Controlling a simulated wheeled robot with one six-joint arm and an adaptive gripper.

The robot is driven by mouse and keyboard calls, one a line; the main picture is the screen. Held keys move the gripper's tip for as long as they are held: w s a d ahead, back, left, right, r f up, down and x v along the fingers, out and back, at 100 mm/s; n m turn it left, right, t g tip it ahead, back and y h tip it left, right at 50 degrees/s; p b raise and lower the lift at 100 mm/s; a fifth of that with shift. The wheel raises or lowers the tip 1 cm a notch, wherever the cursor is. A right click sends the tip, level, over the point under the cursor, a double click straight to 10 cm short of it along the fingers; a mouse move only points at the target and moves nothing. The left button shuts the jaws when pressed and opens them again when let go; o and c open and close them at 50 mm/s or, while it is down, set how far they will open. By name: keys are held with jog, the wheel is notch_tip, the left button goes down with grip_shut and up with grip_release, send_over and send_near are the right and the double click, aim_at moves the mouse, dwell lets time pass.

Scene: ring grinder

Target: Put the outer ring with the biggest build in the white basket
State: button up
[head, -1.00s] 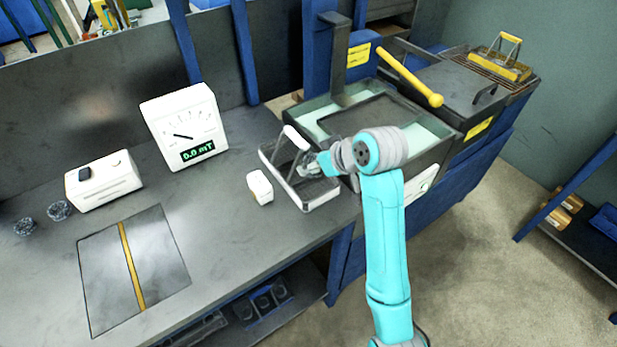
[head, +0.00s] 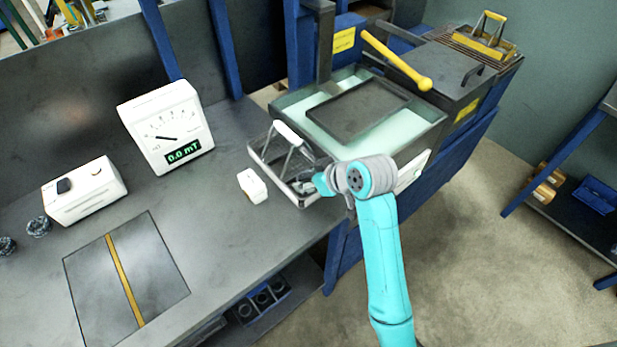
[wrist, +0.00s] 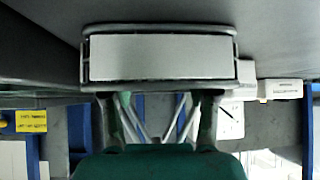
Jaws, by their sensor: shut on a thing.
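The basket (head: 303,205) is a grey wire frame with a white handle grip (head: 289,133), standing on the bench near the tank. In the wrist view, which is upside down, the basket's pale side plate (wrist: 160,57) and grey rails fill the upper middle. My gripper (head: 316,178) is at the basket's right side in the head view. In the wrist view its two fingers (wrist: 160,98) reach to the basket's rail, apart from each other. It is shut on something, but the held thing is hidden. No outer ring can be made out clearly; two small dark round pieces (head: 38,227) lie at the far left.
A small white block (head: 252,186) stands left of the basket. A meter (head: 167,128) reading 0.0 mT and a white box (head: 84,190) stand farther left. The tank (head: 435,118) with pale liquid is behind and right.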

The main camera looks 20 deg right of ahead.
jog(key=shift+f, duration=0.15)
jog(key=o, duration=1.1)
jog(key=shift+r, duration=0.2)
jog(key=v, duration=1.2)
jog(key=shift+s, duration=0.1)
